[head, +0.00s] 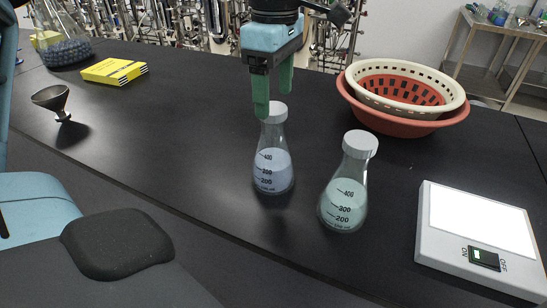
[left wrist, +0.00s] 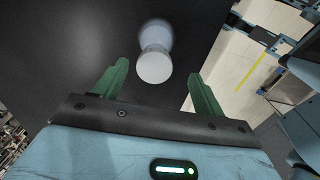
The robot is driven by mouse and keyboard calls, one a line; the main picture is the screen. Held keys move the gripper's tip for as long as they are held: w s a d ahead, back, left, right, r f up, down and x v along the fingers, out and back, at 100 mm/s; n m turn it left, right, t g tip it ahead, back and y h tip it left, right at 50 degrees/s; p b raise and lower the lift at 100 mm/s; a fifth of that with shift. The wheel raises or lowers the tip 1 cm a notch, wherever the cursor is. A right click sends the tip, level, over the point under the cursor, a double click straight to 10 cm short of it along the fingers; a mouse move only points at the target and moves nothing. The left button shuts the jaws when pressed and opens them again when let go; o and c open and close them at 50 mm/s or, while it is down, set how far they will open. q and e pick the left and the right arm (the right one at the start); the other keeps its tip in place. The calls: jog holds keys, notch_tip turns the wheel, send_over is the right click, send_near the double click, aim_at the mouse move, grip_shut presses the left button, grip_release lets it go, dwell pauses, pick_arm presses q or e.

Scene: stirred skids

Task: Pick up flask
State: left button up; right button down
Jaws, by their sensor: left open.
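Two conical flasks with grey caps stand upright on the black bench. One flask (head: 272,170) holds pale bluish-violet liquid, and the other flask (head: 344,203) to its right holds pale greenish liquid. My left gripper (head: 274,98), with green fingers, points down above the left flask, its fingertips around cap height. In the left wrist view, the open gripper (left wrist: 158,71) has one flask (left wrist: 155,38) seen from above, cap towards me, lying between and slightly beyond the fingertips. Nothing is held. Contact with the cap is not clear. My right gripper is not in view.
A white scale (head: 481,228) lies at the right. Nested cream and red baskets (head: 405,97) stand at the back right. A yellow box (head: 114,71), a dark funnel (head: 52,98) and a large flask (head: 62,38) stand at the left. The bench between funnel and flasks is clear.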

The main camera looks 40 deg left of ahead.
aim_at(273, 108)
pick_arm(q)
jog(key=shift+w+a+f+p, duration=0.15)
jog(key=shift+a+f+p, duration=0.05)
jog(key=shift+f, duration=1.1)
jog(key=shift+w+a+f+p, duration=0.1)
jog(key=shift+a+f+p, duration=0.05)
jog(key=shift+f, duration=1.1)
jog(key=shift+c, duration=0.4)
grip_shut()
